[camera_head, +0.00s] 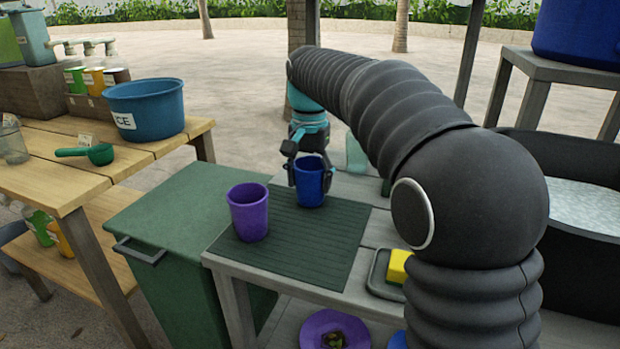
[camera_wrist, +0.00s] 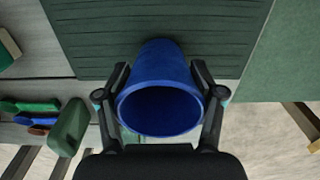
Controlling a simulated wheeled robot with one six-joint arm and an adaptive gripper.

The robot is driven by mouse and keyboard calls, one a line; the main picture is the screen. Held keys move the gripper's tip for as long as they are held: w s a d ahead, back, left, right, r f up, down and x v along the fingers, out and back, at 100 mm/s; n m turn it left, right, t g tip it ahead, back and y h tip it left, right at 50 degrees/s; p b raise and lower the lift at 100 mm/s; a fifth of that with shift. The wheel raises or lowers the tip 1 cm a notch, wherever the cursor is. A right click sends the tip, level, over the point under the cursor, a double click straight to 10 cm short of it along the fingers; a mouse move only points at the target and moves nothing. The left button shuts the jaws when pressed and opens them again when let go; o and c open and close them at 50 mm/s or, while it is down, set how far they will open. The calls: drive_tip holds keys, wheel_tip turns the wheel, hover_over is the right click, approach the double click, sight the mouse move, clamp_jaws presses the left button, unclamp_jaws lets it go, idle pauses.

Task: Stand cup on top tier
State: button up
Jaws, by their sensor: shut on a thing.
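A blue cup (camera_head: 309,188) is upright with its mouth up, at the far part of a dark green ribbed mat (camera_head: 300,250). My gripper (camera_head: 310,178) is shut on the blue cup, with one finger on each side of it. In the wrist view the blue cup (camera_wrist: 160,95) sits between the fingertips (camera_wrist: 160,88), its open mouth facing the camera. I cannot tell whether its base touches the mat. A purple cup (camera_head: 249,212) stands upright on the mat, nearer and to the left. I cannot make out which surface is the top tier.
A yellow sponge (camera_head: 398,265) lies in a dark tray at the right. A green lidded bin (camera_head: 170,215) stands left of the mat's table. A blue tub (camera_head: 146,108) and green scoop (camera_head: 98,154) are on the wooden table. A purple plate (camera_head: 335,330) lies below.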

drive_tip(key=shift+f, duration=0.2)
drive_tip(key=o, duration=1.2)
drive_tip(key=shift+c, duration=0.2)
drive_tip(key=shift+f+b, duration=0.1)
drive_tip(key=shift+b, duration=0.2)
